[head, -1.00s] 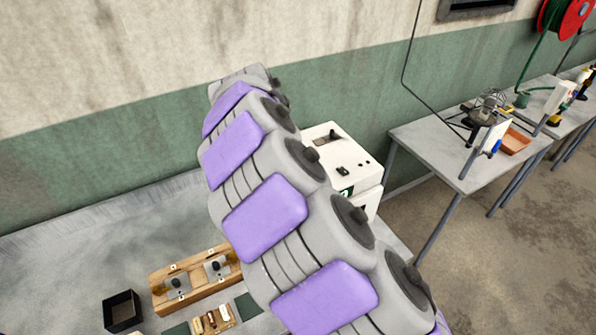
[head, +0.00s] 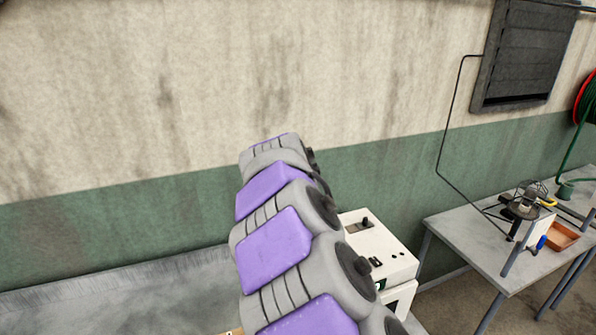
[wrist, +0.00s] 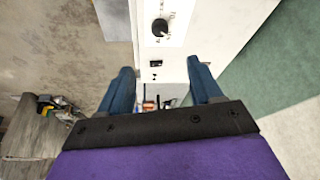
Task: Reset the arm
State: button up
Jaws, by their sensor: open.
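My arm, grey with purple pads, rises through the middle of the head view, with its far end near the wall. My gripper (wrist: 160,92) shows in the wrist view. Its two blue fingers are apart, with nothing held between them. The white machine (wrist: 185,40) with a dark knob and a small switch lies beyond the fingers. In the head view the white machine (head: 378,250) stands behind and right of my arm, partly hidden by it. My gripper's fingers cannot be seen in the head view.
A grey worktop (head: 110,300) lies below and left of my arm. A side table (head: 480,240) at the right holds a device (head: 525,205) and an orange tray (head: 562,236). The green and cream wall (head: 120,215) runs behind. Floor shows between worktop and side table.

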jog(key=s+d+f+n+g+y+b, duration=0.1)
jog(key=s+d+f+n+b, duration=0.15)
jog(key=s+d, duration=0.45)
jog(key=s+d+f+n+g+y+b, duration=0.1)
jog(key=s+d+f+b, duration=0.15)
jog(key=s, duration=0.85)
jog(key=s+a+f+n+g+y+b, duration=0.1)
jog(key=s+f+n, duration=0.3)
jog(key=s, duration=0.6)
jog(key=s+a+f+n+g+y+b, duration=0.1)
jog(key=s+f+n+b, duration=0.3)
jog(key=s+f, duration=0.4)
jog(key=s+a, duration=0.1)
jog(key=s, duration=0.1)
jog(key=shift+s, duration=0.3)
